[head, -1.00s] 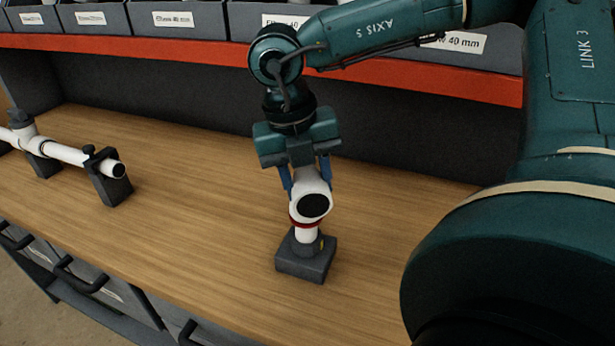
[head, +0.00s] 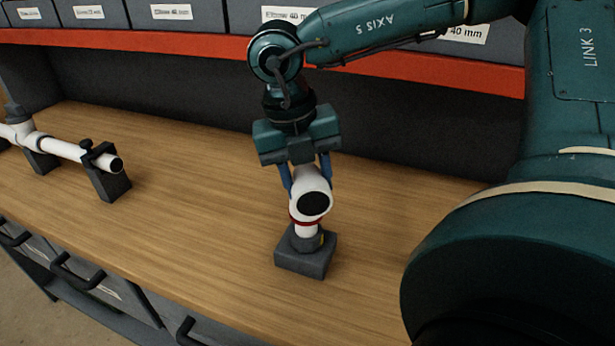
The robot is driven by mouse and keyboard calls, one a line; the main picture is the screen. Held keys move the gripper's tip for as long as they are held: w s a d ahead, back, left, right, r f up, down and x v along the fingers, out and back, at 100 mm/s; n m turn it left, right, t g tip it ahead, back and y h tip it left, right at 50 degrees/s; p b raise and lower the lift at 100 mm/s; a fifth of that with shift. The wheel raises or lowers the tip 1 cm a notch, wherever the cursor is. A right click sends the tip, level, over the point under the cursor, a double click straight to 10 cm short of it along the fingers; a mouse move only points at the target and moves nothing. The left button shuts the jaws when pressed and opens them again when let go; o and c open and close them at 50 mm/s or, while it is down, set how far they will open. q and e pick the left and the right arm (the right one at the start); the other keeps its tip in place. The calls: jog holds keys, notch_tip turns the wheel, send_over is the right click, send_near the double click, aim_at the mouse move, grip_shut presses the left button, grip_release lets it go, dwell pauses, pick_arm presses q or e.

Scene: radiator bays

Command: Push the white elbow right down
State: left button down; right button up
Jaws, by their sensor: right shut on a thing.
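The white elbow (head: 311,182) is upright above a short white pipe stub (head: 307,231), its dark round opening facing me. A red ring (head: 305,221) shows around the bottom of the elbow, with a little white stub visible below it. The stub stands in a dark grey block (head: 302,262) on the bench. My right gripper (head: 307,176) points down from above, its blue fingers shut on the elbow from both sides. How deep the stub sits inside the elbow is hidden. My left gripper is not in view.
A white pipe assembly (head: 70,150) lies in dark clamps (head: 108,180) at the left of the wooden bench (head: 190,190). Labelled grey bins (head: 180,14) stand on an orange-edged shelf (head: 150,44) behind. The bench between the assembly and the block is clear.

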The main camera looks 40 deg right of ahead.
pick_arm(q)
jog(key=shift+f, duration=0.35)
pick_arm(e)
jog(key=shift+f, duration=0.2)
pick_arm(q)
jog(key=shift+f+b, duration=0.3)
jog(key=shift+b, duration=0.15)
pick_arm(e)
jog(key=shift+f, duration=0.2)
pick_arm(q)
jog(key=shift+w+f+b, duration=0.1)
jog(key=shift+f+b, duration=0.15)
jog(key=shift+b, duration=0.05)
pick_arm(e)
jog(key=shift+f, duration=0.2)
jog(key=o, duration=1.1)
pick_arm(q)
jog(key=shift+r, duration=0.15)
